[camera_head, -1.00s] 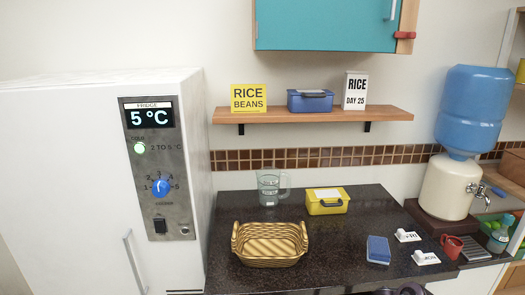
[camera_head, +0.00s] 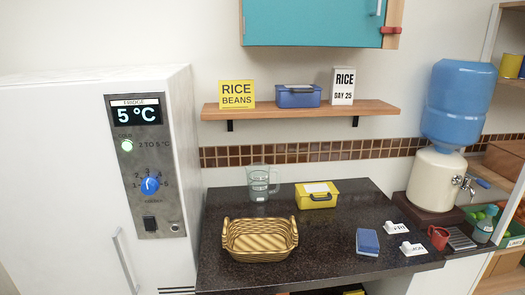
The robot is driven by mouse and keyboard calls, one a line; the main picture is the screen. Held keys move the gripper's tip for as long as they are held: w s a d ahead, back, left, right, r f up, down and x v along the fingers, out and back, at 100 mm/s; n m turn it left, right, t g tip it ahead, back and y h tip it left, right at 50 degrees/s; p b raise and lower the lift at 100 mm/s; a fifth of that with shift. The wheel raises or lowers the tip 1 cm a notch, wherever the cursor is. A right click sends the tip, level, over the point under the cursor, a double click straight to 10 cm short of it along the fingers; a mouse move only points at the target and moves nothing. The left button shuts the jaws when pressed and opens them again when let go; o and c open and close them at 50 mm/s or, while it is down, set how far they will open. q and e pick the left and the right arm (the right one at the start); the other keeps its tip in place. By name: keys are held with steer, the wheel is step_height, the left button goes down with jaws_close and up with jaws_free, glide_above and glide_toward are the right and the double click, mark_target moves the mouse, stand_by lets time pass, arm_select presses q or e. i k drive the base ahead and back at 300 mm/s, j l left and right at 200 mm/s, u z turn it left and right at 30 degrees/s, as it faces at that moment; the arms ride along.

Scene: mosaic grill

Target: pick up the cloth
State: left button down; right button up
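A folded blue cloth (camera_head: 367,242) lies flat on the dark speckled countertop (camera_head: 330,255), near its front edge and right of centre. Two small white labelled pieces, one reading FRI (camera_head: 396,227) and one below it (camera_head: 412,248), lie just to its right. Neither of my grippers shows in the head view.
A wicker basket (camera_head: 259,258), a clear jug (camera_head: 259,184) and a yellow box (camera_head: 317,195) stand on the counter. A red mug (camera_head: 438,237) and a water dispenser (camera_head: 440,180) are at the right. The tall white fridge (camera_head: 90,200) borders the counter's left. Counter between basket and cloth is clear.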

mark_target(366, 243)
steer(key=l+u, duration=0.15)
steer(key=u, duration=0.55)
steer(key=l+u, duration=0.25)
steer(key=l, duration=0.15)
steer(key=k+l+u, duration=0.25)
steer(key=l, duration=0.15)
steer(key=l+u, duration=0.2)
steer(key=l, duration=0.2)
steer(key=k+l+u, duration=0.25)
steer(key=i+l, duration=0.1)
